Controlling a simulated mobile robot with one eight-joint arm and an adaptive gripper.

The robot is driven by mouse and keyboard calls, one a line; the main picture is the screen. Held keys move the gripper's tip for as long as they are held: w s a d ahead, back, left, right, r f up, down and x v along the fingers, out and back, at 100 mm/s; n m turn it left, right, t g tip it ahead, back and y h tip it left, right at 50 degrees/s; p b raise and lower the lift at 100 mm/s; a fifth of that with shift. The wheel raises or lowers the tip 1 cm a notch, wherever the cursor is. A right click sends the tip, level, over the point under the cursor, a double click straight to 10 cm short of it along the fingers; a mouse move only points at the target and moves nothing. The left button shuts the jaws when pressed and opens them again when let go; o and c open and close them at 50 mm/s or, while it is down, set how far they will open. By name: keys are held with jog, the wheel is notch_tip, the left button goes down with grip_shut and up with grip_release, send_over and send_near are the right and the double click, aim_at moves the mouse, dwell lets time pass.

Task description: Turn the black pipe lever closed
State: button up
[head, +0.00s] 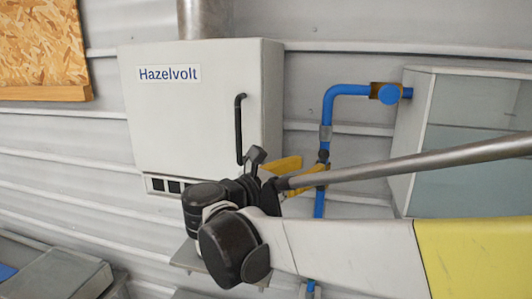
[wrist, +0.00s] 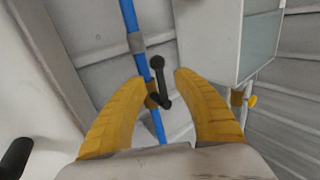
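The black pipe lever (wrist: 160,80) sits on a vertical blue pipe (wrist: 130,15) in the wrist view. Its round knob points toward the top of that picture, and its lower end meets a brown fitting on the pipe. My gripper (wrist: 162,76) is open, with one yellow finger on each side of the lever and gaps between them. In the head view the dark lever knob (head: 323,156) shows just above my yellow fingertips (head: 314,166). The rest of the lever is mostly hidden there by my gripper.
A white Hazelvolt cabinet (head: 190,110) with a black handle (head: 239,130) stands left of the pipe. A glass-fronted grey cabinet (head: 412,130) is on the right. The blue pipe bends right at the top to a brown fitting (head: 374,92). A corrugated wall is behind.

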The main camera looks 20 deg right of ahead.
aim_at(321, 161)
jog(key=x, duration=0.6)
jog(key=shift+w+d+p, duration=0.15)
jog(key=shift+w+p, duration=0.05)
jog(key=shift+p, duration=0.2)
grip_shut()
